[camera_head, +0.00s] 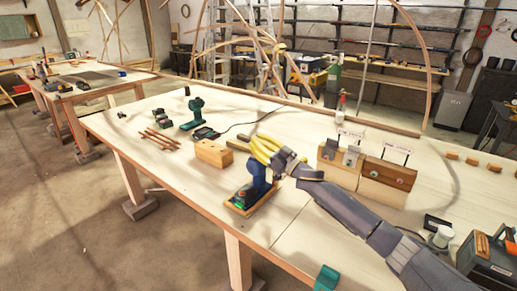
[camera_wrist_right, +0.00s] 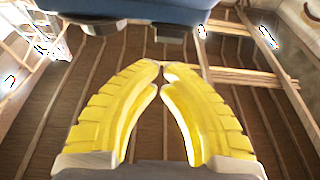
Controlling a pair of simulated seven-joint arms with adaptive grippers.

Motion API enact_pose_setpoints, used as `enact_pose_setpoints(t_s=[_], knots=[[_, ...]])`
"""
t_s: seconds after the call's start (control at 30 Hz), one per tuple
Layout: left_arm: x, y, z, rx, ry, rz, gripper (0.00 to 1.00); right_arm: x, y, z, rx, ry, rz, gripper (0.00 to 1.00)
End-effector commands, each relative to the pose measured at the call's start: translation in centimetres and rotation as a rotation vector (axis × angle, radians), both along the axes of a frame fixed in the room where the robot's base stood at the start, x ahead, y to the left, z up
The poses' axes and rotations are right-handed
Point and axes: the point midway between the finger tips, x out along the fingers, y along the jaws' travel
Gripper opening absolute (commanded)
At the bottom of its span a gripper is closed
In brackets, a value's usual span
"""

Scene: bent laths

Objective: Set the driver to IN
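My left gripper is not in view.
A wooden block (camera_head: 213,154) stands left of the driver. Wooden boxes with small signs (camera_head: 383,178) stand to the right. Behind are a green tool (camera_head: 195,113), a dark tool with a cable (camera_head: 205,133) and thin sticks (camera_head: 158,139). The table's left front is clear.

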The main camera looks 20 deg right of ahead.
Motion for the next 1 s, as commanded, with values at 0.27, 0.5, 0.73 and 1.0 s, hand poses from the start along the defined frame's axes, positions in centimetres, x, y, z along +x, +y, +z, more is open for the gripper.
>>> enact_pose_setpoints(t_s=[0.27, 0.5, 0.73, 1.0], knots=[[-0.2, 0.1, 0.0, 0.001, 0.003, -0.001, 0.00, -0.9, -0.2, -3.2, 0.000, 0.005, 0.006, 0.00], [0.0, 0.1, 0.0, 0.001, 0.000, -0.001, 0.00, -1.0, -0.2, -3.9, -0.001, 0.004, 0.008, 0.00], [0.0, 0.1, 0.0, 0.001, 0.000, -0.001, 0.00, -1.1, -0.2, -3.9, -0.001, 0.004, 0.008, 0.00], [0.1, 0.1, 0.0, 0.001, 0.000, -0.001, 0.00, -1.2, -0.2, -4.5, 0.031, -0.030, 0.012, 0.00]])
